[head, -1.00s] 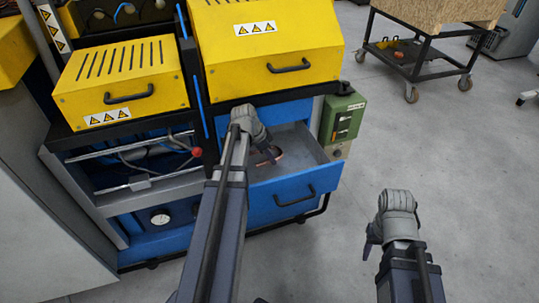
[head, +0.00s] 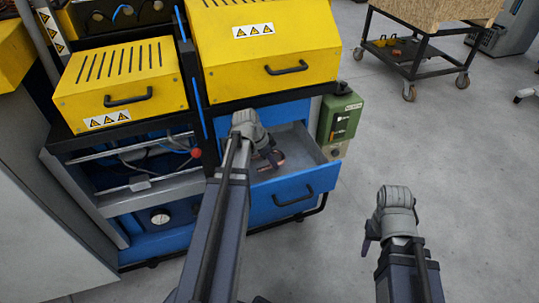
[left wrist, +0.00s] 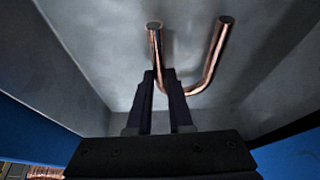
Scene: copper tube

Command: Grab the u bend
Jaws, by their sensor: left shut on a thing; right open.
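The copper u bend (left wrist: 209,70) lies in the open grey drawer (left wrist: 85,60) of the blue cabinet. In the left wrist view both tube ends point to the far side. My left gripper (left wrist: 160,82) is shut on the left leg of the u bend, and the right leg is free beside it. In the head view the left gripper (head: 268,160) reaches down into the drawer, and a bit of the copper u bend (head: 277,163) shows by its fingers. My right gripper (head: 368,243) is open and empty above the floor at the right.
The drawer's blue front (head: 270,203) with a black handle stands pulled out towards me. Yellow covers (head: 265,50) sit above it. A green box (head: 340,118) is close to its right. A wheeled cart (head: 425,50) stands far back right. The floor at right is clear.

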